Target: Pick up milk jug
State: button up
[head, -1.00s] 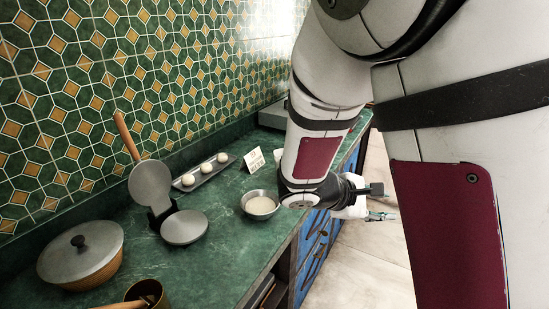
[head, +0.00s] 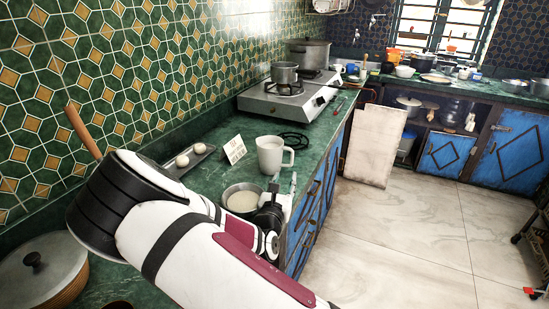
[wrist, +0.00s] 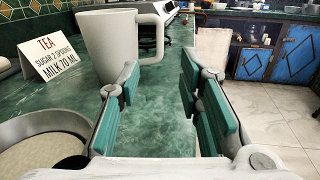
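The milk jug looks to be the white jug (head: 271,156) with a handle on its right side, upright on the green counter. My gripper (head: 284,186) is just in front of the jug, near the counter edge. In the wrist view my gripper (wrist: 160,88) is open and empty, with two teal-padded fingers well apart. The jug appears apart from the fingers.
A steel bowl (head: 240,201) with pale contents sits left of my gripper. A recipe card (head: 234,149) and a tray of pale balls (head: 187,158) stand behind. A black cable (head: 293,140) and gas hotplate (head: 291,98) lie beyond the jug. Open floor is at right.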

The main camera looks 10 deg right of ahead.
aim_at(292, 158)
jog(key=x, duration=0.6)
jog(key=b+x, duration=0.1)
jog(key=x, duration=0.5)
jog(key=shift+w+d+r, duration=0.2)
jog(key=shift+w, duration=0.1)
jog(key=shift+r, duration=0.1)
grip_shut()
